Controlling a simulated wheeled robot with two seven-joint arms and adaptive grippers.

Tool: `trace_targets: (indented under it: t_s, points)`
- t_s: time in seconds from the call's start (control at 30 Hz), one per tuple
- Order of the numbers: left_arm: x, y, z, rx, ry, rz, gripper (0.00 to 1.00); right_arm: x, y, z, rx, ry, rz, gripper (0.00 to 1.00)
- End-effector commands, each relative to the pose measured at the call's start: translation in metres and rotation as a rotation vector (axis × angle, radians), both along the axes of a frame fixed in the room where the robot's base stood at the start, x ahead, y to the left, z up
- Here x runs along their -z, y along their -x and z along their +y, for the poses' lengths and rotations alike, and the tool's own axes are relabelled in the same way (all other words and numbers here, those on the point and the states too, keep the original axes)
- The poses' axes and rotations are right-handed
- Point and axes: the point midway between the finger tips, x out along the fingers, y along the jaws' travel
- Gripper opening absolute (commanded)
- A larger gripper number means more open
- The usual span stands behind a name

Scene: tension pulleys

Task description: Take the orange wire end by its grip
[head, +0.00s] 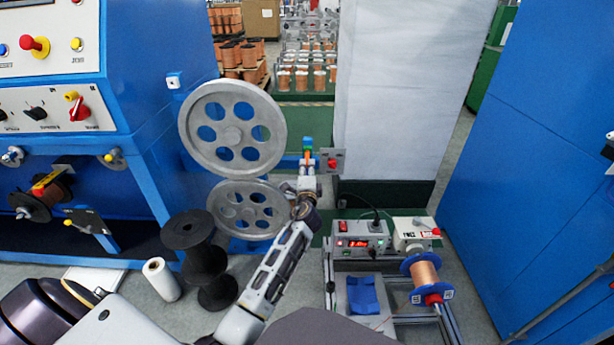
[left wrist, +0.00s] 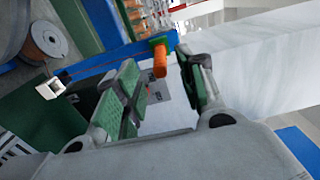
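The orange wire end's grip (left wrist: 160,61) is a short orange cylinder under a green holder (left wrist: 160,38) on a blue bar. In the head view the orange grip (head: 309,153) shows small, right of the grey pulleys. My left gripper (left wrist: 157,72) is open, with one green-padded finger on each side of the grip's line. The grip shows in the gap near the fingertips; I cannot tell how deep it sits between them. Neither finger visibly touches it. In the head view my left gripper (head: 307,170) is just below the grip. My right gripper is not in view.
Two large grey pulleys (head: 233,128) stand close left of my left gripper. A black spool (head: 198,250) and a white roll (head: 160,279) are on the floor. A bench unit (head: 360,238) with a copper spool (head: 424,273) stands at right. A pale panel (head: 400,90) rises behind.

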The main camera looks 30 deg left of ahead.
Motion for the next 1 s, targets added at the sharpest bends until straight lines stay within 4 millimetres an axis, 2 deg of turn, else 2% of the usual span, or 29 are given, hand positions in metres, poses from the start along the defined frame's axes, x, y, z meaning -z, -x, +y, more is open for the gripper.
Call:
trace_targets:
  t_s: [0.5,1.0]
  points:
    - [0.000,-0.031,0.015,-0.001,0.000,0.000,0.39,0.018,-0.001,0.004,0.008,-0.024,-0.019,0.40]
    - [0.000,-0.035,0.017,-0.001,0.000,0.001,0.39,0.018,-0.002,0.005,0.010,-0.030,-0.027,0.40]
